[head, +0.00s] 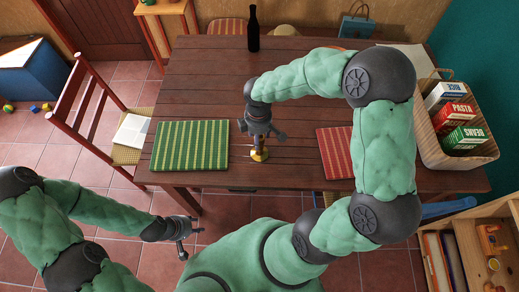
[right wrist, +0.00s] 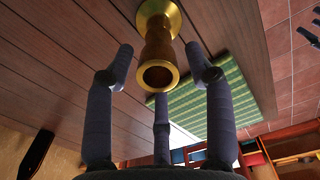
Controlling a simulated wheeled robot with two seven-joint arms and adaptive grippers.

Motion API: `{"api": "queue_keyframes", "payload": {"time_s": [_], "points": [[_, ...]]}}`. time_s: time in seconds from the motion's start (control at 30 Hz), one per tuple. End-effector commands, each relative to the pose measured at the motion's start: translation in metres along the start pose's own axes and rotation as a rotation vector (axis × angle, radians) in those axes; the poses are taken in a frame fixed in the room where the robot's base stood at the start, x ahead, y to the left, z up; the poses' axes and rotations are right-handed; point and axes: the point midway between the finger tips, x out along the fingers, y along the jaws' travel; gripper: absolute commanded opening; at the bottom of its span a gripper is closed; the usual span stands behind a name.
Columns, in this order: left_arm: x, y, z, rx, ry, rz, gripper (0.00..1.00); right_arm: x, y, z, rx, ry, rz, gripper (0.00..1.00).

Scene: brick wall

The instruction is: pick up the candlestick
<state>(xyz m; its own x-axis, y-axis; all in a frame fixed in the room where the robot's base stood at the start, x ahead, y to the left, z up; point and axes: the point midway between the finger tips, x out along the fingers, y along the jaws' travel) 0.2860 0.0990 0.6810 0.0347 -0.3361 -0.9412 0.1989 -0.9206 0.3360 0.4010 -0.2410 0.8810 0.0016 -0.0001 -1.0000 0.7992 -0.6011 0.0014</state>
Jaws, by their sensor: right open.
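The candlestick (head: 259,153) stands near the front edge of the wooden table, brass at its base and mostly hidden by my right gripper in the head view. In the right wrist view, the candlestick (right wrist: 158,48) has a brown shaft, a gold base and a gold cup rim facing the camera. My right gripper (head: 262,133) is open just above it. In the right wrist view its fingers (right wrist: 160,60) lie on either side of the candlestick, apart from it. My left gripper (head: 190,240) is open and empty, low in front of the table.
On the table (head: 205,85) lie a green striped mat (head: 190,146) to the left and a red mat (head: 336,153) to the right. A dark bottle (head: 253,30) stands at the back. A basket (head: 478,155) with boxes is at the right. A chair (head: 92,100) stands at the left.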

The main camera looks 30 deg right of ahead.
Motion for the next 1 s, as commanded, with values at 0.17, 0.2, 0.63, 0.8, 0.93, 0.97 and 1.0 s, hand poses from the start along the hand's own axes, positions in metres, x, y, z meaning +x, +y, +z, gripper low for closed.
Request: {"api": "queue_keyframes", "payload": {"time_s": [0.17, 0.2, 0.63, 0.8, 0.93, 0.97, 1.0], "points": [[0.014, -0.005, -0.001, 0.000, 0.000, 0.000, 0.40, 0.029, -0.001, 0.005, 0.000, -0.002, -0.003, 0.54], [0.016, -0.006, -0.001, 0.000, 0.000, 0.000, 0.40, 0.035, -0.001, 0.004, 0.000, -0.001, -0.002, 0.54], [0.017, -0.006, -0.001, 0.000, 0.000, 0.000, 0.40, 0.043, -0.001, 0.004, 0.000, 0.000, -0.001, 0.26], [0.017, -0.006, -0.001, 0.000, 0.000, 0.000, 0.40, 0.043, -0.001, 0.004, 0.000, 0.000, -0.002, 0.00], [0.017, -0.006, -0.001, 0.000, 0.000, 0.000, 0.40, 0.042, -0.001, 0.004, 0.000, 0.001, -0.001, 0.00], [0.017, -0.006, -0.001, 0.000, 0.000, 0.000, 0.40, 0.042, -0.001, 0.004, 0.000, 0.001, -0.001, 0.00], [0.017, -0.006, -0.001, 0.000, 0.000, 0.000, 0.40, 0.042, -0.001, 0.004, 0.000, 0.001, -0.001, 0.00]]}}
